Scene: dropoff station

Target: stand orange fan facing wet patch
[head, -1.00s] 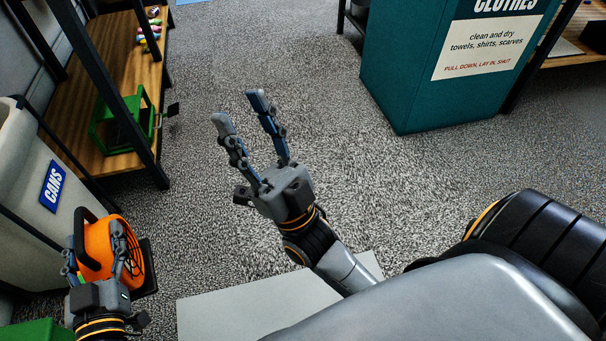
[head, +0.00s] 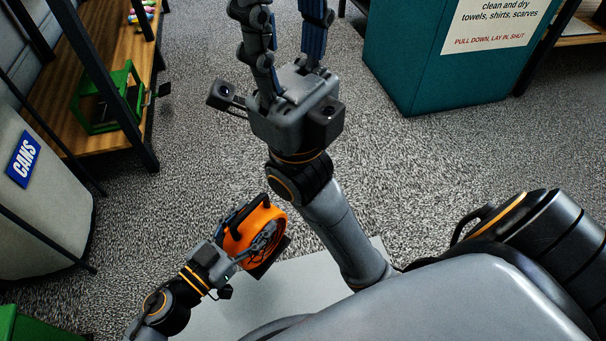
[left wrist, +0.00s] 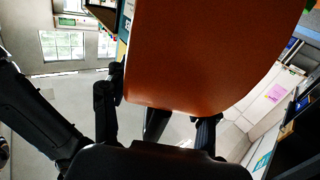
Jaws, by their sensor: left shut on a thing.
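The orange fan (head: 256,230) has a round housing and a dark handle. It is held in front of me at the lower left of the head view, tilted, above the floor. My left gripper (head: 247,246) is shut on it. In the left wrist view the fan's orange side (left wrist: 205,50) fills the upper middle, with dark fingers below it. My right gripper (head: 288,22) is raised at the top middle, its fingers apart and nothing seen between them; the fingertips are cut off by the frame. I cannot make out a wet patch on the floor.
A grey cans bin (head: 45,215) stands at the left. A wooden shelf (head: 55,110) with a green frame-like item (head: 100,112) is at the upper left. A teal clothes bin (head: 405,65) stands at the upper right. Grey carpet (head: 400,170) between them is clear.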

